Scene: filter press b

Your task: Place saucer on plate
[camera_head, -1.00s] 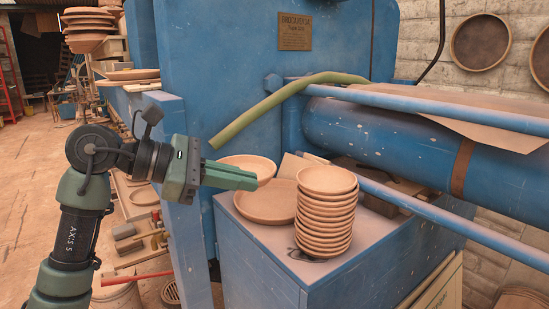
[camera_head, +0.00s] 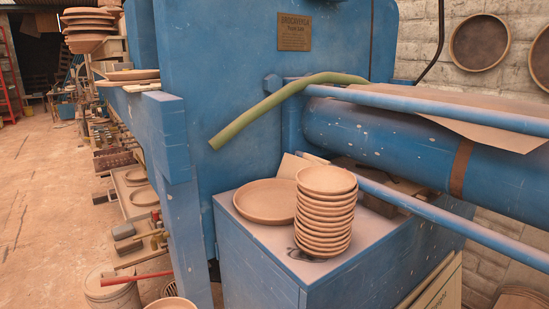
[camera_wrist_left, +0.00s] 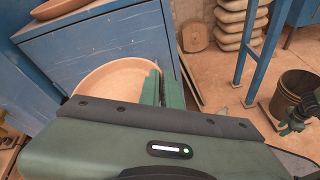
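The plate (camera_head: 262,203), wide, shallow and tan, lies on the blue cabinet beside a stack of saucers (camera_head: 326,210); no saucer sits on it. One saucer (camera_wrist_left: 118,88) is at my left gripper (camera_wrist_left: 161,78) in the left wrist view, its rim between the green fingers, which are shut on it. The rim of this saucer shows at the bottom edge of the head view (camera_head: 171,304); my left arm is out of that view. A dark shape at the right edge of the wrist view seems to be my right gripper (camera_wrist_left: 297,112); its fingers are unclear.
A bucket (camera_head: 113,290) stands on the floor at lower left.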

